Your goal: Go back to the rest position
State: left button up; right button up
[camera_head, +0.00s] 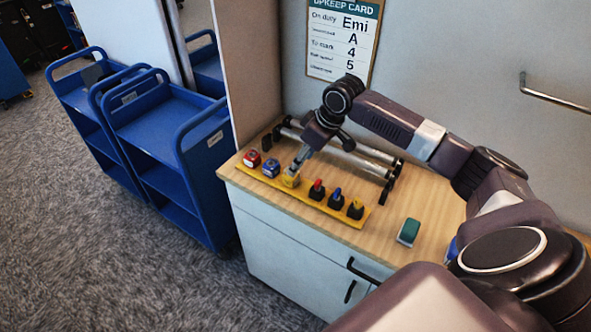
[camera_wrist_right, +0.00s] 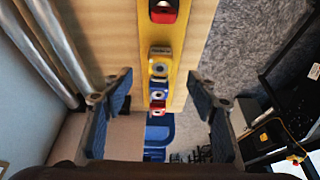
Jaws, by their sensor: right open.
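My right arm reaches in from the right in the head view, with its gripper (camera_head: 297,166) low over the yellow block (camera_head: 290,179) on the yellow rack (camera_head: 347,218). In the right wrist view the right gripper (camera_wrist_right: 158,108) is open, its blue-padded fingers wide apart with nothing held between them. The yellow block (camera_wrist_right: 160,54), blue block (camera_wrist_right: 158,84) and red block (camera_wrist_right: 157,106) show in a line between and ahead of the fingers. I cannot tell whether the gripper touches anything. My left gripper is not in view.
The rack also holds red (camera_head: 317,189), blue (camera_head: 336,198) and yellow (camera_head: 355,208) knobs on black bases. Metal rollers (camera_head: 350,155) stand behind. A green block (camera_head: 409,231) lies on the wooden counter (camera_head: 385,228). A wall card (camera_head: 343,40) hangs behind; blue carts (camera_head: 165,125) stand left.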

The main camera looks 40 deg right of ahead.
jog(key=shift+v, duration=1.75)
